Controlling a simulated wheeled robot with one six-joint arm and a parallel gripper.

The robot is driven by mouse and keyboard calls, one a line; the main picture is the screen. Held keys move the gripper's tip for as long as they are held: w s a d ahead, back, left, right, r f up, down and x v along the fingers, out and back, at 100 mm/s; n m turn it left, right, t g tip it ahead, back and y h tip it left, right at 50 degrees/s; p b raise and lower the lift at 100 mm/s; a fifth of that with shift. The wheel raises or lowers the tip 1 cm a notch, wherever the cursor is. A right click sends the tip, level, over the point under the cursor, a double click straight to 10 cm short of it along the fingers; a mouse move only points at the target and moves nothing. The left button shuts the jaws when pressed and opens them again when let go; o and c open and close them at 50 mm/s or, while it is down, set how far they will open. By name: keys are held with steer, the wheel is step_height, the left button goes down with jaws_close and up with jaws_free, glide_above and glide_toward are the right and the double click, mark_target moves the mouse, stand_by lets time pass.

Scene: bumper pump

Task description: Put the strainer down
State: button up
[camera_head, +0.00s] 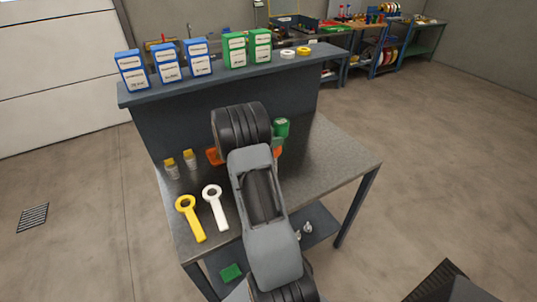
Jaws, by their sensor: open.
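Two flat tools with a ring head and a straight handle lie side by side at the left front of the grey workbench (335,160): a yellow one (190,218) and a white one (215,206). I cannot tell whether either is the strainer, and no other strainer shows clearly. My grey and black arm reaches over the middle of the bench. Its end and my gripper are hidden behind the arm's own links. Parts of an orange object (214,155) and a green object (281,127) show beside the arm; most of the orange one is covered.
Two small yellow-capped containers (190,160) stand at the bench's left back. A raised shelf (215,80) behind holds blue boxes (167,63), green boxes (260,45) and rings of tape (288,54). The bench's right part is bare. A green item (230,272) lies on the lower shelf.

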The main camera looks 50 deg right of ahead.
jaws_close()
stand_by(0.5)
